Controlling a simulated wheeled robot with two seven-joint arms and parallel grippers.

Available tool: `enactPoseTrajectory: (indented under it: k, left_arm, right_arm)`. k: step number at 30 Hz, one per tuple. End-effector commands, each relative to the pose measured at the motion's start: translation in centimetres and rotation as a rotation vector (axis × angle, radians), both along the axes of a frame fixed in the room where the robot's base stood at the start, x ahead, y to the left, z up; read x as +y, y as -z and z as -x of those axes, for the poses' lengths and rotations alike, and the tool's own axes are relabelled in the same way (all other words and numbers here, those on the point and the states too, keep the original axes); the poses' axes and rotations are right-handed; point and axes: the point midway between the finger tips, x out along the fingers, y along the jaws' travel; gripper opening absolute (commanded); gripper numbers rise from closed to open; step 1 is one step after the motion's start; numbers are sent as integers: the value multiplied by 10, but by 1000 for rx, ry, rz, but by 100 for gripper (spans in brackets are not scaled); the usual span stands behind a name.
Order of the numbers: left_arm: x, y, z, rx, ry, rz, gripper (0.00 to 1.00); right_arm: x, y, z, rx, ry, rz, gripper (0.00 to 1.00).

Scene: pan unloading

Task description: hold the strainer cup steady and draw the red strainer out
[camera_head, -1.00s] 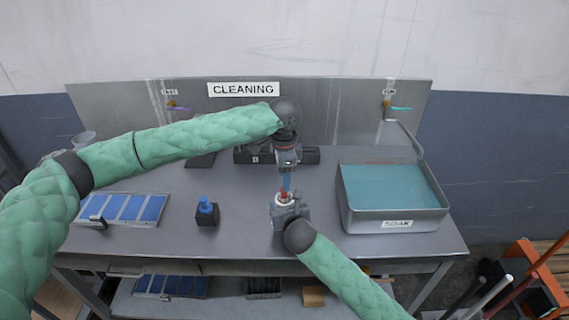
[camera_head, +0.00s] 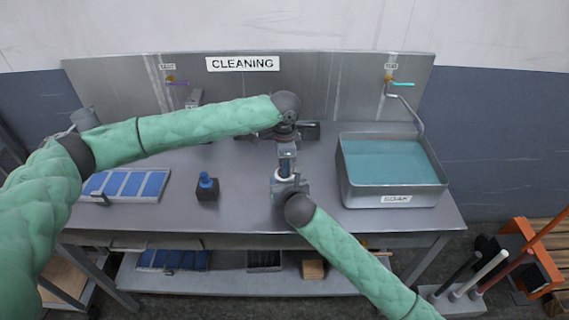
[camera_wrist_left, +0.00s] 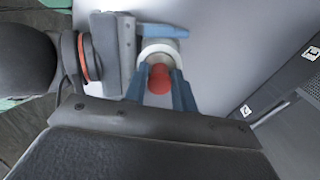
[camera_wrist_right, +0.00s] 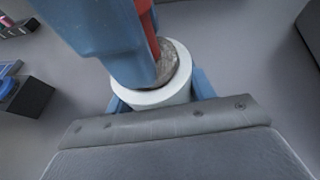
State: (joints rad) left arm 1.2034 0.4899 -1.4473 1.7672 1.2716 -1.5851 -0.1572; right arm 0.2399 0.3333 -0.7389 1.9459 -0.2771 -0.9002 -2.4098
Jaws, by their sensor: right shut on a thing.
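The strainer cup, a pale white round cup (camera_wrist_right: 160,97), stands between the blue fingers of my right gripper (camera_wrist_right: 160,100), which is shut on it. The red strainer (camera_wrist_left: 159,78) has a rounded red top, which stands in the cup in the left wrist view. My left gripper (camera_wrist_left: 159,90) points down over the cup, one blue finger on each side of the red top. I see no clear closing on it, so it looks open. In the right wrist view, a left finger covers much of the red strainer (camera_wrist_right: 147,20). In the head view, both grippers meet at mid-table (camera_head: 287,172).
A soak basin (camera_head: 394,199) of teal liquid stands on the right of the metal table. A black block with a blue top (camera_head: 207,187) and a blue-panelled tray (camera_head: 127,184) lie to the left. Bare tabletop lies between the block and my grippers.

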Motion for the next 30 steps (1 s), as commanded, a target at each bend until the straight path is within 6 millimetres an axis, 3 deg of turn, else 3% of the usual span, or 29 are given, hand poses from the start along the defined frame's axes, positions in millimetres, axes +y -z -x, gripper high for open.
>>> enactPoseTrajectory:
  k: [5,6,9,30]
  left_arm:
    - [0,0,0,0,0,0,4]
    - [0,0,0,0,0,0,20]
    - [0,0,0,0,0,0,0]
    - [0,-6,0,1,0,-1,0]
  right_arm:
    - [0,0,0,0,0,0,28]
    - [0,0,0,0,0,0,28]
    - [0,0,0,0,0,0,28]
    - [0,0,0,-1,0,0,28]
